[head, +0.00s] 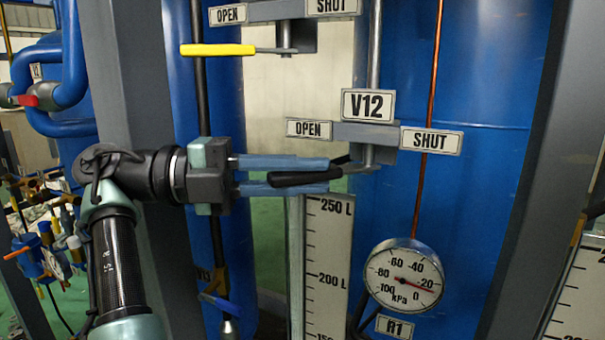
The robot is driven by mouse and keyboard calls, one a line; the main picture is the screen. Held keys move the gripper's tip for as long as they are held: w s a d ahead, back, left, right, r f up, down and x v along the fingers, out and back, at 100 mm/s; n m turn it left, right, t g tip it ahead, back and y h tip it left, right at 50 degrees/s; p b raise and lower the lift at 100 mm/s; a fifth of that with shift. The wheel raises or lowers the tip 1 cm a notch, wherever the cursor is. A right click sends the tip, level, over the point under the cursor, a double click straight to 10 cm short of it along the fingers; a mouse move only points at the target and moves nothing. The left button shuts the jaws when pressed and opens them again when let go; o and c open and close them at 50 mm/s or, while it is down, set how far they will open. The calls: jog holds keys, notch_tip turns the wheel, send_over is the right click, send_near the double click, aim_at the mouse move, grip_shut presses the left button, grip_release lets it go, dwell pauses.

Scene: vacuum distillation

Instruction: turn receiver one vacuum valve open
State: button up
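The valve marked V12 (368,105) has a black lever handle (305,178) on a metal stem, below a bracket with an OPEN plate (309,129) on the left and a SHUT plate (431,140) on the right. The lever points left, below the OPEN plate. My gripper (330,175) comes in from the left with its two blue fingers apart, one above the other. The lever lies between the fingers and overlaps the lower one in the picture. A gap shows below the upper finger; contact with the lower finger cannot be told.
A pressure gauge (404,277) with an R1 label (394,326) hangs below right. A level scale (328,265) stands below the fingers. Above, a yellow lever (217,50) points left. Grey posts (520,200) and blue tanks flank the valve.

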aim_at(274, 174)
jog(key=o, duration=0.4)
jog(key=a, duration=0.6)
jog(key=shift+w+r, duration=0.1)
jog(key=shift+w, duration=0.05)
jog(key=shift+a+p, duration=0.4)
jog(key=shift+a, duration=0.35)
jog(key=shift+f, duration=0.2)
